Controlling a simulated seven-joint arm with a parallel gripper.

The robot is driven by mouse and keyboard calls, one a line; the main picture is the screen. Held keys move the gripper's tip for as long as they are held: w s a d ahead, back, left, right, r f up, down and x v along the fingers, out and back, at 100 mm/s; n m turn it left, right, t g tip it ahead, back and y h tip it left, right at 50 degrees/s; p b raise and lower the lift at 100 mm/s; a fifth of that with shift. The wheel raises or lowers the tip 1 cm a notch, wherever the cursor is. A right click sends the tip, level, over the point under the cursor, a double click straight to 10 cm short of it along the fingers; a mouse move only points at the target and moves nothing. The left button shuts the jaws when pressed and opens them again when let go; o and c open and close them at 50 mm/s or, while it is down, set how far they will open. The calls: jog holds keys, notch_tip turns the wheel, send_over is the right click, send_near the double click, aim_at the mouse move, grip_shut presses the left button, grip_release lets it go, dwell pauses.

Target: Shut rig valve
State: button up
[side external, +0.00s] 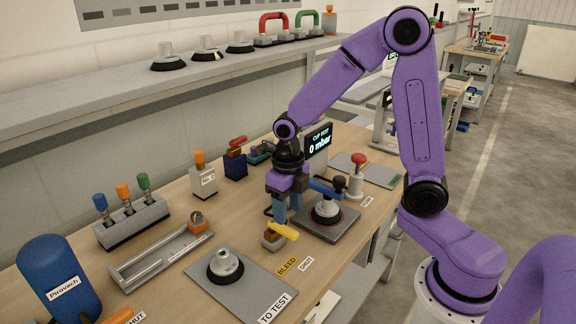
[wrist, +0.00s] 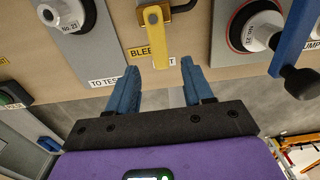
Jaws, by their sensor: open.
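The rig valve has a yellow lever (side external: 284,231) on a small brown and grey body (side external: 272,239) on the bench. The lever also shows in the wrist view (wrist: 157,38), pointing toward my gripper and partly covering the labels. A yellow BLEED label (side external: 287,266) and a white SHUT label (side external: 306,263) lie in front of it. My gripper (side external: 281,219) has blue fingers and is just behind and above the valve in the side view. In the wrist view, its open fingers (wrist: 160,68) are apart, with the lever's end lined up between them; contact cannot be told.
Right of the valve, a suction cup (side external: 326,211) sits on a grey plate beneath a blue lever with a black knob (side external: 340,182). A TO TEST plate (side external: 254,297) with a cup (side external: 225,265) lies front left. A display (side external: 318,146) reads 0 mbar.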

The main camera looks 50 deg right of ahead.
aim_at(289, 230)
notch_tip(289, 230, up, 12)
dwell(0.4)
jog(key=shift+s, duration=0.1)
jog(key=s+f+m, duration=0.3)
jog(key=s+m, duration=0.7)
jog(key=m, duration=0.1)
jog(key=s+a+f+m, duration=0.1)
jog(key=s+f+m, duration=0.2)
jog(key=s+m, duration=0.8)
jog(key=shift+s+a+m, duration=0.2)
jog(key=shift+s+m, duration=0.1)
jog(key=shift+m, duration=0.5)
